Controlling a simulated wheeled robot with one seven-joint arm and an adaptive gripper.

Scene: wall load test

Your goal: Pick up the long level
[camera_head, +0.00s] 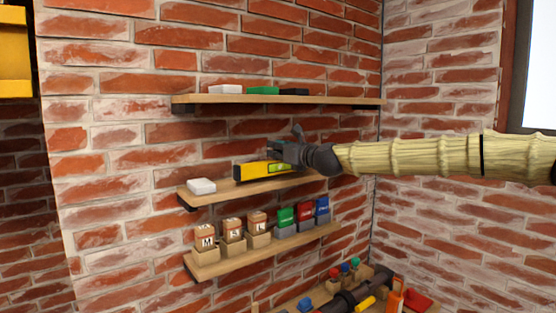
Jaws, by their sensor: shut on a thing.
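The long level (252,171) is a yellow and black bar with a small greenish window, at the middle wall shelf (222,192). My gripper (283,157) reaches in from the right and is shut on the level near its right end. The level lies roughly along the shelf. I cannot tell whether it rests on the shelf or is just above it. Its right end is hidden by my gripper.
A white box (201,186) sits at the shelf's left end. The upper shelf (210,100) holds white, green and black items. The lower shelf (213,266) holds lettered blocks (233,230) and coloured boxes (305,212). Tools (366,290) lie on a surface below.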

